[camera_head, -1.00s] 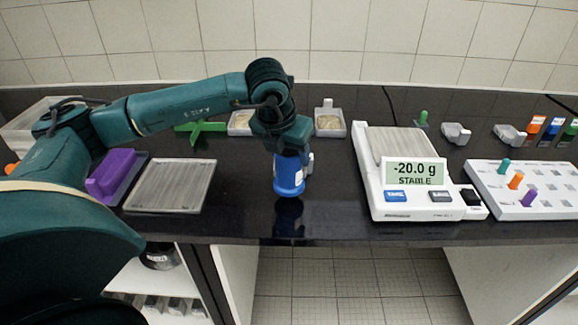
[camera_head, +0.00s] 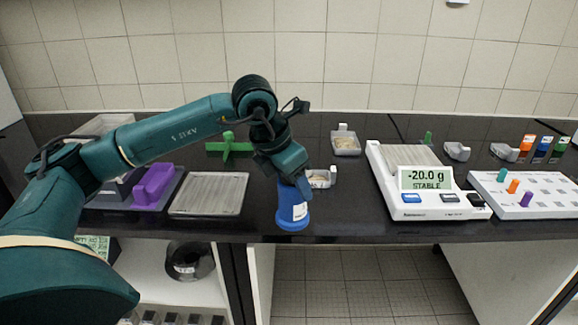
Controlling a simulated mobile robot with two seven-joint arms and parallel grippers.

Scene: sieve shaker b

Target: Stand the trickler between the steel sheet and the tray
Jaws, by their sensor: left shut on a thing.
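The trickler, which I take to be the blue bottle (camera_head: 292,212) with a white label, is upright near the bench's front edge. My left gripper (camera_head: 291,184) is shut on its upper part from above, and its fingers are partly hidden. The bottle's base looks at or very close to the black bench top; I cannot tell if it touches. A flat grey ribbed plate (camera_head: 208,194), probably the steel sheet, lies left of the bottle. My right gripper is out of view.
A purple block (camera_head: 154,184) sits left of the plate. A white balance (camera_head: 428,180) reading -20.0 g and a peg board (camera_head: 525,196) stand right. The bench between bottle and balance is clear.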

